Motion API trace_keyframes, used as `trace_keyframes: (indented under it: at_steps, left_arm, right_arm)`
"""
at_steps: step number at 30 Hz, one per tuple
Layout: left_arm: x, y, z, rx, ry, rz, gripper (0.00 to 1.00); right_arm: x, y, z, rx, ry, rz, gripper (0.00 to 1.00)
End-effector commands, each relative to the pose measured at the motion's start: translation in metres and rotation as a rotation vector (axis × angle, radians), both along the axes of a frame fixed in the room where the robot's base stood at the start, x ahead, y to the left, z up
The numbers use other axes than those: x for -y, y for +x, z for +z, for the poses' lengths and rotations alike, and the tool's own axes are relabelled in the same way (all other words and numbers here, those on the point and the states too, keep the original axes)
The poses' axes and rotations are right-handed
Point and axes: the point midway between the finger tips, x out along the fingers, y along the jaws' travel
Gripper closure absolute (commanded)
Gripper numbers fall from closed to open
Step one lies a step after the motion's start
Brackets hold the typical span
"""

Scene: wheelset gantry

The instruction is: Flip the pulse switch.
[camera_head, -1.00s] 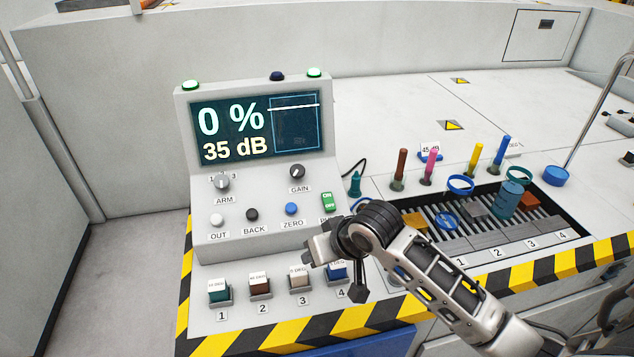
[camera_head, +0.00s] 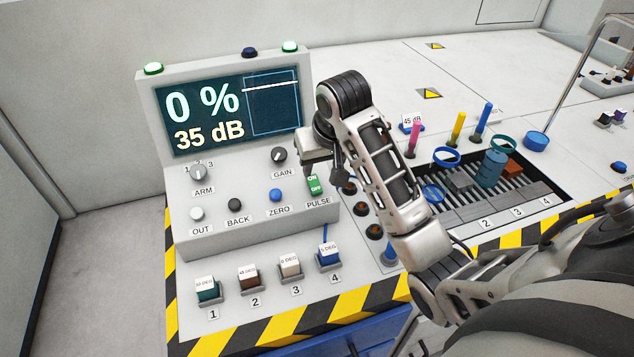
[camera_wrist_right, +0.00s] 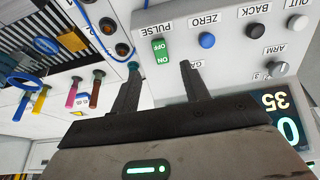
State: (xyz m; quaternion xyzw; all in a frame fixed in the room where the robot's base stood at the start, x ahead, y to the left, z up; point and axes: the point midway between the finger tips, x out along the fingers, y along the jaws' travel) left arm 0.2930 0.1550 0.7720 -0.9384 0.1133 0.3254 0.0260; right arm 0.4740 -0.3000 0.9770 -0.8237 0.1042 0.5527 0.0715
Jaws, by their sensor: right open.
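The pulse switch (camera_head: 314,186) is a small green rocker marked ON and OFF, above the PULSE label on the sloped face of the grey console (camera_head: 185,240). My right gripper (camera_head: 312,156) is open and empty, just above the switch in the head view. In the right wrist view, which is upside down, the pulse switch (camera_wrist_right: 161,50) shows beyond the gap between the two fingertips of the right gripper (camera_wrist_right: 160,67). The fingers look apart from it. Which side of the rocker is pressed is hard to tell. My left gripper is not in view.
The GAIN knob (camera_head: 279,155) and blue ZERO button (camera_head: 276,195) are close to the switch. The screen (camera_head: 222,117) reads 0 % and 35 dB. Several labelled blocks stand along the front. Coloured pegs and a slotted tray (camera_head: 462,215) lie to the right.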

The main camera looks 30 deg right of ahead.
Motion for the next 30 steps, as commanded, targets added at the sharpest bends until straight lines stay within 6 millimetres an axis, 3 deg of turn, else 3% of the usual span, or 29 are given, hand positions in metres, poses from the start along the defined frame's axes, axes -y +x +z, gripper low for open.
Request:
trace_keyframes:
  at_steps: [6, 12, 18, 27, 30]
  left_arm:
    - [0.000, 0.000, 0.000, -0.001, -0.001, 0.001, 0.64]
    - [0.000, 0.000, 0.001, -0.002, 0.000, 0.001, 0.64]
    - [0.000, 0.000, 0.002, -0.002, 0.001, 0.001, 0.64]
    - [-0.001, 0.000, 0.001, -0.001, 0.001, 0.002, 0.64]
    - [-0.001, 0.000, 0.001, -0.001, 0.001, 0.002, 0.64]
  right_arm:
    - [0.006, 0.017, -0.045, -0.004, -0.005, -0.001, 0.55]
    - [0.009, 0.030, -0.074, -0.001, -0.004, -0.002, 0.55]
    - [0.011, 0.036, -0.088, 0.001, -0.003, -0.001, 0.55]
    - [0.011, 0.037, -0.090, 0.003, -0.004, 0.000, 0.55]
    - [0.011, 0.037, -0.090, 0.003, -0.004, -0.001, 0.82]
